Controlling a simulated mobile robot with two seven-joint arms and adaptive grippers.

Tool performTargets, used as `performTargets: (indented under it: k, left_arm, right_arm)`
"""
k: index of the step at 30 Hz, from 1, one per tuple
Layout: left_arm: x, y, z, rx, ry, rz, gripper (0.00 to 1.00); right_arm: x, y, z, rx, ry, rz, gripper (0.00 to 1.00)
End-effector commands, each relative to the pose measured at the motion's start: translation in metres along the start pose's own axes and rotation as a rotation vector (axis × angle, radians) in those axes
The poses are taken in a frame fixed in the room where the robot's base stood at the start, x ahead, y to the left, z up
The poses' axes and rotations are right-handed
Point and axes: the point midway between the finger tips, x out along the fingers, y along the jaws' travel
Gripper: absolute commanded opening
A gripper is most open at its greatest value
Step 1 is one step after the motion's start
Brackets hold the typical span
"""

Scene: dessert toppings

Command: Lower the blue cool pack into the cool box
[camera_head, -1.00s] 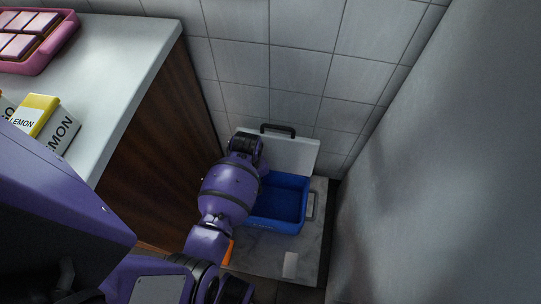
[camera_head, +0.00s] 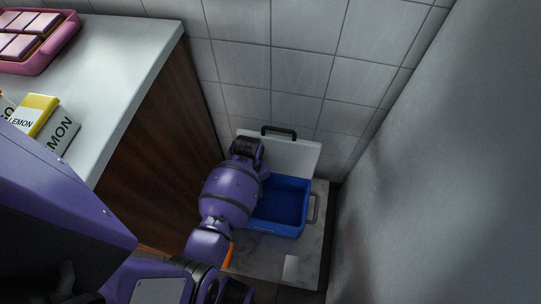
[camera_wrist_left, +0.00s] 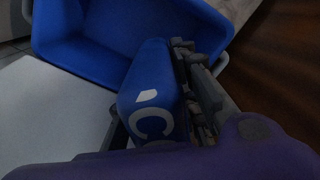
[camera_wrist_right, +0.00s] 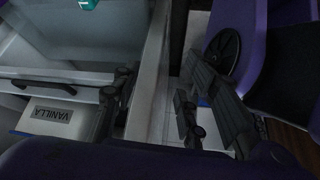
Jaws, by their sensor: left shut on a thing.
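The blue cool box (camera_head: 281,226) stands on a low marble slab with its white lid (camera_head: 293,157) open against the tiled wall. In the left wrist view the blue cool pack (camera_wrist_left: 150,88), marked with a white letter C, is between the fingers of my left gripper (camera_wrist_left: 160,105), which is shut on it. The pack's far end shows over the open blue box (camera_wrist_left: 110,35); I cannot tell how deep it is. In the head view my left arm hides the pack and gripper. My right gripper (camera_wrist_right: 155,115) shows in the right wrist view with its fingers apart and nothing between them.
A counter (camera_head: 110,60) with a wooden side stands left of the box. It bears a pink tray (camera_head: 40,55) and lemon cartons (camera_head: 40,115). A plain wall closes the right side. The right wrist view shows a vanilla-labelled container (camera_wrist_right: 55,118) near a glass-topped case.

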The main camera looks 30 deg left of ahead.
Motion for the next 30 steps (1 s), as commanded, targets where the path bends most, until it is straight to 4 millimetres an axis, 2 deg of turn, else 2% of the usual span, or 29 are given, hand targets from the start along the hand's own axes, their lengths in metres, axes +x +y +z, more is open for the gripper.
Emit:
performTargets:
  k: [18,30]
  left_arm:
    - [0.032,0.000,0.000,-0.001,0.000,0.000,0.00]
    - [0.052,0.000,0.000,-0.001,0.000,0.000,0.00]
  right_arm:
    - [0.005,0.003,0.022,0.009,-0.033,0.007,0.40]
    - [0.018,0.002,0.014,0.001,-0.014,0.001,0.40]
